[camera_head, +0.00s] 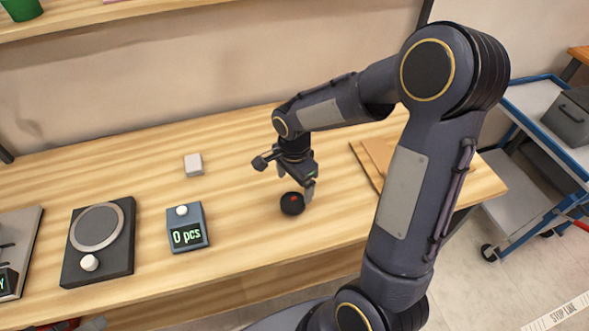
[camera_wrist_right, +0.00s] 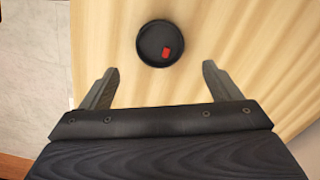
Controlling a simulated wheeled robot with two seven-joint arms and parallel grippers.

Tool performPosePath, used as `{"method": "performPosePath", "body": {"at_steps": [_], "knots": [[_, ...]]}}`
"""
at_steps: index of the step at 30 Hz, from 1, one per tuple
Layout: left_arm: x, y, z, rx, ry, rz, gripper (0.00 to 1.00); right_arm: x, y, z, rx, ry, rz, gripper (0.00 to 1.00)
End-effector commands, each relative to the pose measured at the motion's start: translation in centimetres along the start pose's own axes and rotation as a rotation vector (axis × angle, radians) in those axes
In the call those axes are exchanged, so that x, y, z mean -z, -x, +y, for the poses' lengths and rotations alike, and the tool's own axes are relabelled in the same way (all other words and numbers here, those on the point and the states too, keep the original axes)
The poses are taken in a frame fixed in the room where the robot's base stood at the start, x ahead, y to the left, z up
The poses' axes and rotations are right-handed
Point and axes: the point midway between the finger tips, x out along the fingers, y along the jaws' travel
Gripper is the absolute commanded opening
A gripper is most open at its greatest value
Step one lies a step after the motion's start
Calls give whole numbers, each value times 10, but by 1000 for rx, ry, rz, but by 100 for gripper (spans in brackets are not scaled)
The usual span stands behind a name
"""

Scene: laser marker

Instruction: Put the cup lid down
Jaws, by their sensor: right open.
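The cup lid (camera_head: 292,204) is a small round black disc with a red mark, lying flat on the wooden table (camera_head: 340,222). It also shows in the right wrist view (camera_wrist_right: 150,47), ahead of the fingers and centred a little left of the gap between them. My right gripper (camera_head: 295,190) is just above and behind the lid in the head view. In the right wrist view (camera_wrist_right: 158,82) its fingers are spread wide with nothing between them. The lid looks apart from both fingers. My left gripper does not show.
A counter reading "0 pcs" (camera_head: 187,236) and a dark device with a round plate (camera_head: 85,256) stand left of the lid. A small white block (camera_head: 193,164) lies behind the counter. Brown boards (camera_head: 378,152) lie at the right, partly behind my arm. The table around the lid is clear.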

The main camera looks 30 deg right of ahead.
Motion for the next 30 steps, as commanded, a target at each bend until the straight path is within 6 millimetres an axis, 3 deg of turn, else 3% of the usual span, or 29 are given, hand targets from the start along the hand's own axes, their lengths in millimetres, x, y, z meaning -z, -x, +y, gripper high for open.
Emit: {"method": "performPosePath", "body": {"at_steps": [3,10,14,21,27,30], "knots": [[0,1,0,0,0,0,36,0,24,-1,6,0,0,84],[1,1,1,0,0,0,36,0,49,0,4,6,-1,84],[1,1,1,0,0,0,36,-2,66,15,45,91,-26,84],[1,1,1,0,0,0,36,-27,115,88,296,581,-69,84],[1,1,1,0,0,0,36,-56,128,140,516,994,23,84],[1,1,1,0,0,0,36,-66,128,153,583,1124,80,84]]}}
